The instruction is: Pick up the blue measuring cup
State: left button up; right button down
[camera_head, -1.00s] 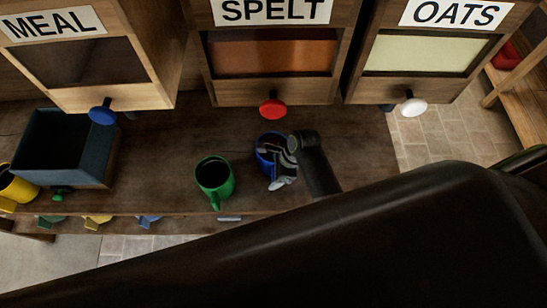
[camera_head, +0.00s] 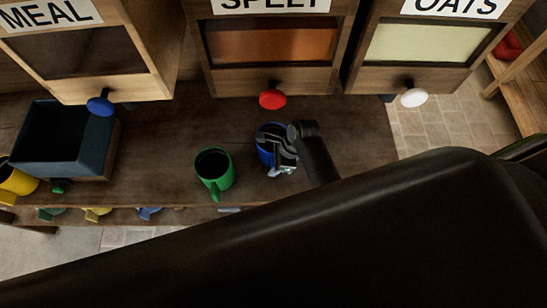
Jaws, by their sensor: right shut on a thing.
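The blue measuring cup (camera_head: 264,155) stands on the dark wooden counter, below the SPELT bin. My right gripper (camera_head: 280,160) is at the cup's right side, shut on it, and covers part of its rim and body. My right arm comes in from the lower right across the front of the view. My left gripper is not in view. I cannot tell whether the cup touches the counter.
A green cup (camera_head: 214,171) stands close on the left. A dark open box (camera_head: 62,138) and a yellow cup (camera_head: 18,183) are at the far left. Bins with blue (camera_head: 100,103), red (camera_head: 272,100) and white (camera_head: 413,97) knobs hang above the counter (camera_head: 160,150).

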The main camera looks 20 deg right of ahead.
jog(key=shift+r, duration=0.8)
jog(key=shift+w+r+b, duration=0.1)
jog(key=shift+r+b, duration=0.4)
jog(key=shift+r, duration=0.4)
jog(key=s+d+b, duration=0.2)
jog(key=d, duration=0.6)
jog(key=s+d+b, duration=0.2)
jog(key=s+d, duration=0.1)
jog(key=d, duration=0.6)
jog(key=shift+d, duration=0.15)
jog(key=c, duration=1.5)
grip_release()
grip_shut()
jog(key=shift+s, duration=0.1)
